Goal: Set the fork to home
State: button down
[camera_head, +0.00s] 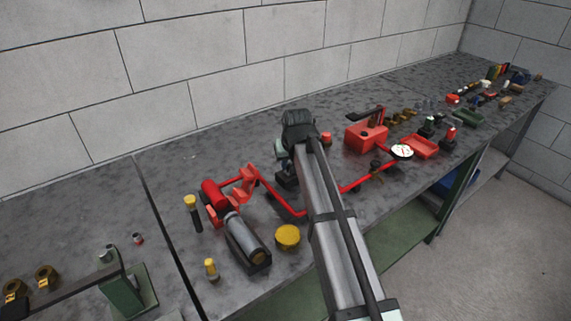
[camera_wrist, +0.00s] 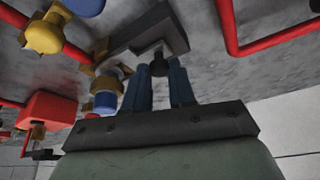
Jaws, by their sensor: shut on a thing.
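In the wrist view, a dark grey piece with a slot (camera_wrist: 130,42), which looks like the fork, lies just past my fingertips. My gripper (camera_wrist: 161,70) has two blue fingers shut on a small black knob (camera_wrist: 159,64) at the slot of this piece. Whether the knob belongs to the fork is not clear. In the head view my gripper (camera_head: 287,178) is low over the bench behind the red pipe, mostly covered by my own arm. The fork cannot be made out there.
A red pipe (camera_head: 283,204) runs close by. A grey cylinder motor (camera_head: 243,238), a yellow cap (camera_head: 288,237), a red box (camera_head: 366,136) and a white gauge (camera_head: 402,151) stand around on the bench (camera_head: 160,165). Yellow and blue fittings (camera_wrist: 105,85) are close left of my fingers.

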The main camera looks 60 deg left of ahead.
jog(key=shift+w, duration=1.55)
jog(key=c, duration=0.9)
grip_release()
jog(key=shift+c, duration=0.2)
jog(key=shift+r, duration=0.1)
jog(key=v, duration=1.3)
jog(key=shift+r, duration=0.3)
jog(key=shift+d, duration=0.15)
